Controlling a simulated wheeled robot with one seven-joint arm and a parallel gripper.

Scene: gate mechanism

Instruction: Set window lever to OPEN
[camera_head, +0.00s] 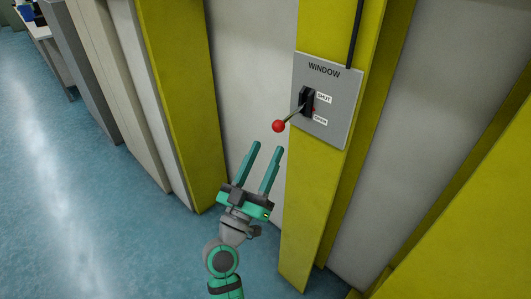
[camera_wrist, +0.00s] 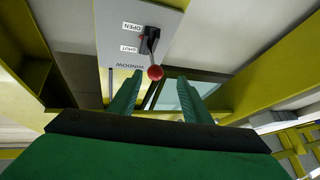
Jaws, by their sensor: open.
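The window lever is a thin rod with a red ball (camera_head: 278,126) at its end. It sticks out from a black pivot (camera_head: 306,99) on a grey panel (camera_head: 335,75) marked WINDOW, with a SHUT label above an OPEN label. The rod slants down and left in the head view; I cannot tell its exact setting. My gripper (camera_head: 266,148) is open and empty, its fingertips just below the ball and apart from it. In the wrist view, which looks upside down, the ball (camera_wrist: 155,72) appears between the fingertips, beyond them.
The panel is mounted on a yellow post (camera_head: 314,205), with a black cable (camera_head: 355,30) running up from it. Another yellow post (camera_head: 178,90) stands to the left, with pale wall between. Blue floor (camera_head: 75,190) is clear at the left.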

